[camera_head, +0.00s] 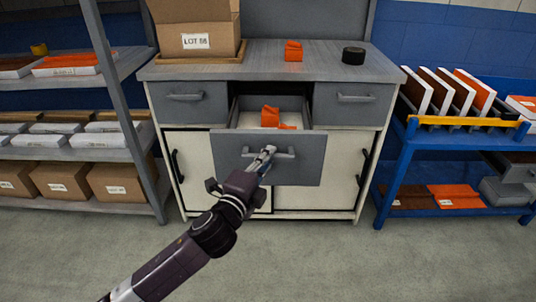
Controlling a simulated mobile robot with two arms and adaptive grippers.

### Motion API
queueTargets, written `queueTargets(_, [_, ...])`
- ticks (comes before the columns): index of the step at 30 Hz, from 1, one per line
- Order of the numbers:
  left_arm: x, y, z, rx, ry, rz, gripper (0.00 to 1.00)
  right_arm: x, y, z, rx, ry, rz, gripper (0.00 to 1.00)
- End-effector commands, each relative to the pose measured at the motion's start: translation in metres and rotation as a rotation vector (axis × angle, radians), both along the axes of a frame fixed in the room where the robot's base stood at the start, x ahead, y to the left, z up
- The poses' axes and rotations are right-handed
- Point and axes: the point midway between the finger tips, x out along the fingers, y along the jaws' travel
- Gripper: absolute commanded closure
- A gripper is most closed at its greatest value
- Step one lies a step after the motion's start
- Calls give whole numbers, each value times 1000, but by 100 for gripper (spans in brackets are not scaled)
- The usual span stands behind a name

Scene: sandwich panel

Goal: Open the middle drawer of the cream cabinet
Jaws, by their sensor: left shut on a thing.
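The cream cabinet (338,184) stands at the centre of the head view, with a grey top and grey drawer fronts. Its middle drawer (308,168) is pulled out well clear of the two side drawers, and its inside shows. Orange pieces (271,117) lie in that drawer. My left gripper (266,153) is shut on the drawer handle (286,154), near the handle's left half. My left arm reaches up from the bottom left. My right gripper is not in view.
A left drawer (189,101) and a right drawer (353,103) are closed. A box (196,30), an orange piece (293,51) and a black round item (353,56) sit on top. A grey shelf (137,56) stands left, a blue rack (396,165) right. The floor in front is clear.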

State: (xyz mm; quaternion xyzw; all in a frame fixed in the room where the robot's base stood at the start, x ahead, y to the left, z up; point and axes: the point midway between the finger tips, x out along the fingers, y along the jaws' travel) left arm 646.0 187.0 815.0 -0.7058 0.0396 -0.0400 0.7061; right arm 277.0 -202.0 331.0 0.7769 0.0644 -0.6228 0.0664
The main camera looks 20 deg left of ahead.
Motion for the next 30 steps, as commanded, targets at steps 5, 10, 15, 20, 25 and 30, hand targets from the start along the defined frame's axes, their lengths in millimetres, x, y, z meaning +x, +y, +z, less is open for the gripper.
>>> queueTargets(5, [0, 0, -1, -1, 3, 0, 100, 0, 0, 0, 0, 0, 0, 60])
queueTargets(10, [0, 0, -1, -1, 2, 0, 73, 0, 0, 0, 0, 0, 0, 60])
queueTargets(15, [0, 0, -1, -1, 1, 0, 71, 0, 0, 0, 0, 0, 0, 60])
queueTargets(20, [-1, 0, -1, 0, 1, 0, 71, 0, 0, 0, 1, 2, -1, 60])
queueTargets(25, [-15, 2, -2, -1, 3, -1, 71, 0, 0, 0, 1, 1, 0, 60])
queueTargets(30, [-44, 5, -2, -1, 4, 0, 71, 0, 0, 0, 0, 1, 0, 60])
